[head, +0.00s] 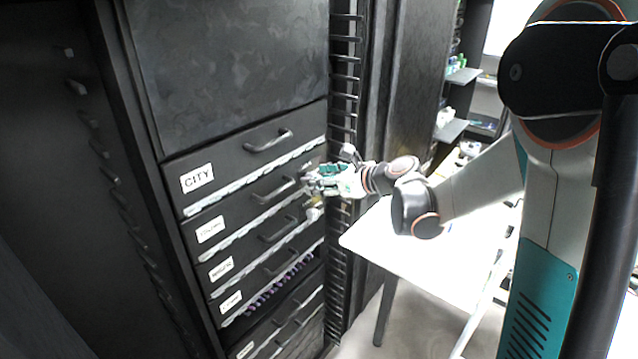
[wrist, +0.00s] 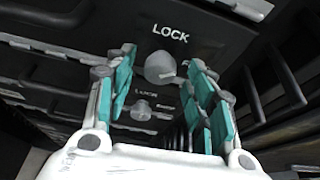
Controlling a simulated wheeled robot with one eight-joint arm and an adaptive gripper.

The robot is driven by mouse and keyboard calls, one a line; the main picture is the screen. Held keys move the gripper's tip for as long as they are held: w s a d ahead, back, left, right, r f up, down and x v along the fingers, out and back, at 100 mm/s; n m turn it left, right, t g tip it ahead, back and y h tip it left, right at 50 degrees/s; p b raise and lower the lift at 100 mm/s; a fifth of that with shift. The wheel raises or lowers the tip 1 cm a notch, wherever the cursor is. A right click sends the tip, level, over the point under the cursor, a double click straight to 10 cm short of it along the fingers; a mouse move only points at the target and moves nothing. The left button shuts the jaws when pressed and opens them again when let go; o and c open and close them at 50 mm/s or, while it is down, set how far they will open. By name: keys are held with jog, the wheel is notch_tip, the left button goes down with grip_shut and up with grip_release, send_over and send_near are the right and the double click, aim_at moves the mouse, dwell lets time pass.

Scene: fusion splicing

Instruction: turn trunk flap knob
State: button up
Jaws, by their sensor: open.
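My gripper (head: 314,180) is open, with its teal-padded fingers at the right end of the cabinet's flaps in the head view. In the wrist view, the fingers (wrist: 162,70) stand left and right of a round grey knob (wrist: 160,67) under the word LOCK. The knob sits between the fingertips, with a gap visible on each side; I cannot tell whether the fingers reach past its face. A second, smaller-looking knob (wrist: 143,108) shows lower between the fingers. In the head view, the gripper covers the knob, and the smaller flap labels are hard to read.
The dark cabinet has a top flap labelled CITY (head: 197,179) with a bar handle (head: 268,141), and more flaps (head: 222,270) below. Black rack rungs (head: 343,75) run just right of the flaps. A white table (head: 400,255) stands below my arm.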

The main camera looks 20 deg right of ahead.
jog(key=shift+w+a+f, duration=0.15)
jog(key=shift+w+a, duration=0.05)
jog(key=shift+w, duration=0.15)
jog(key=c, duration=1.1)
jog(key=shift+o, duration=0.2)
jog(key=shift+s+n, duration=0.1)
jog(key=shift+n, duration=0.2)
jog(key=n+t+h+b, duration=0.1)
jog(key=n, duration=0.1)
jog(key=n+t+h+b, duration=0.1)
jog(key=n, duration=0.1)
jog(key=n+t+b, duration=0.1)
jog(key=n, duration=0.1)
jog(key=shift+s+a+f+n+t+h, duration=0.2)
jog(key=shift+a+n+t+h, duration=0.1)
jog(key=shift+t+h, duration=0.1)
